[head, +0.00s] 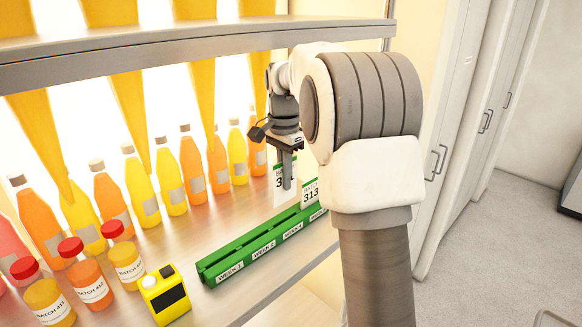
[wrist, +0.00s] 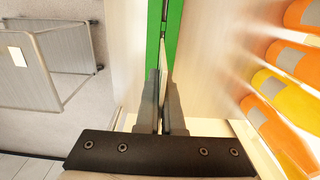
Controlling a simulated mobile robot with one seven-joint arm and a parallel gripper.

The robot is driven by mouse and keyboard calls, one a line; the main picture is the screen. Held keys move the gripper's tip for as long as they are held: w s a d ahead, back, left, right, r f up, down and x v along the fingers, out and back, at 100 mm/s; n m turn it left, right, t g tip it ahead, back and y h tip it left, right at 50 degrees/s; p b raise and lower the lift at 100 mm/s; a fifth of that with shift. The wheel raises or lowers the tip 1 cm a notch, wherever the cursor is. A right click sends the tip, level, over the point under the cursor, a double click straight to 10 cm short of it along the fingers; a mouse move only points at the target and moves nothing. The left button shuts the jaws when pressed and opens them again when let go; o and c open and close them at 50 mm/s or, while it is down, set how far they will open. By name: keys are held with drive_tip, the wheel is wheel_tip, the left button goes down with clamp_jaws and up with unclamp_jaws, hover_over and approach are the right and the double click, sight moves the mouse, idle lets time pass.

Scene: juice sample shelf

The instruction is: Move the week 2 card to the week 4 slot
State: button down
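My gripper (head: 288,183) is shut on a white batch card (head: 279,190), whose number is partly hidden behind a finger. In the wrist view the card (wrist: 163,62) shows as a thin edge between the two fingers. The green slotted rail (head: 240,258) lies along the shelf, with week labels on its front. The week 1 and week 2 ends show no card. A second card reading 313 (head: 310,193) stands upright towards the rail's far right end. The held card seems to be just above the rail; whether it touches is unclear. My arm hides the rail's right end.
A row of juice bottles (head: 141,187) stands behind the rail. Red-lidded batch jars (head: 90,281) and a yellow device (head: 164,295) stand left of it. An upper shelf board (head: 150,50) runs above. A grey cart (wrist: 55,65) stands on the floor beyond the shelf edge.

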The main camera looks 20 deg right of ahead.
sight(284, 193)
drive_tip(key=shift+w+f+b, duration=0.1)
drive_tip(key=shift+f+b, duration=2.2)
drive_tip(key=shift+f, duration=0.3)
drive_tip(key=shift+r+p, duration=0.3)
drive_tip(key=shift+p, duration=0.15)
drive_tip(key=shift+f+b, duration=0.9)
drive_tip(key=shift+f, duration=1.2)
drive_tip(key=c, duration=1)
unclamp_jaws()
drive_tip(key=shift+r, duration=0.1)
